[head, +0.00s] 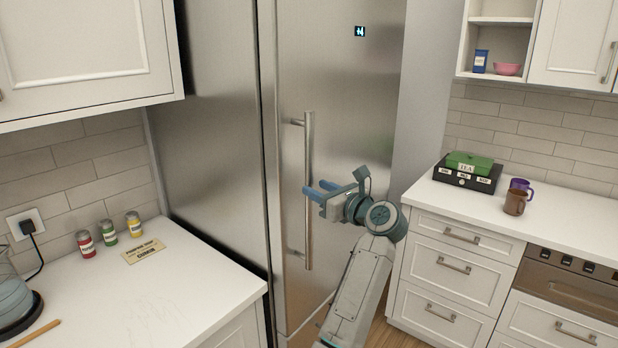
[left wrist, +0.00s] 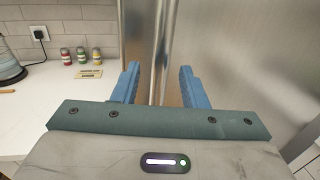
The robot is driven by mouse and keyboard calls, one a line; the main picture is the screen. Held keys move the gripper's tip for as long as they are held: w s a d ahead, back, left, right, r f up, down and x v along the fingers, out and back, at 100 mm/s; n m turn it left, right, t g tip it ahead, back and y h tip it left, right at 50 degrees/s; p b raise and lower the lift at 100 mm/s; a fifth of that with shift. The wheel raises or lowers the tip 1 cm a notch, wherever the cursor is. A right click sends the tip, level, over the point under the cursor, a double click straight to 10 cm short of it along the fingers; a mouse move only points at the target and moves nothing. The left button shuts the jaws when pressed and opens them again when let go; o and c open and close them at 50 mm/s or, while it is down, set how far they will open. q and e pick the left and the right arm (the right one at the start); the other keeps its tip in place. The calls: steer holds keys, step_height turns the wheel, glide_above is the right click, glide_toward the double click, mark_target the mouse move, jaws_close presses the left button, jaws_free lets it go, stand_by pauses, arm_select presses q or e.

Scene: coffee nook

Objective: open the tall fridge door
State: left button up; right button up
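The tall steel fridge door (head: 345,110) fills the middle of the head view and looks shut against the fridge body (head: 215,120). Its long vertical bar handle (head: 308,150) is near the door's left edge. My left gripper (head: 314,191) is at the handle's mid-height, its blue fingers overlapping the bar in the head view. In the left wrist view, the two fingers (left wrist: 160,85) are apart, with the handle (left wrist: 161,45) running upright between them and a gap on each side. Whether the bar is fully inside the fingers is unclear. My right gripper is out of view.
The left counter (head: 150,300) holds several small jars (head: 109,232), a card sign (head: 143,251) and a kettle (head: 12,300). The right counter (head: 560,218) holds a black box with a green top (head: 468,170) and mugs (head: 515,202). Drawers (head: 453,263) are right of the fridge.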

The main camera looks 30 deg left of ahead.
mark_target(312, 186)
arm_select(q)
steer(key=shift+p+x, duration=0.65)
steer(key=shift+x, duration=1.4)
jaws_close()
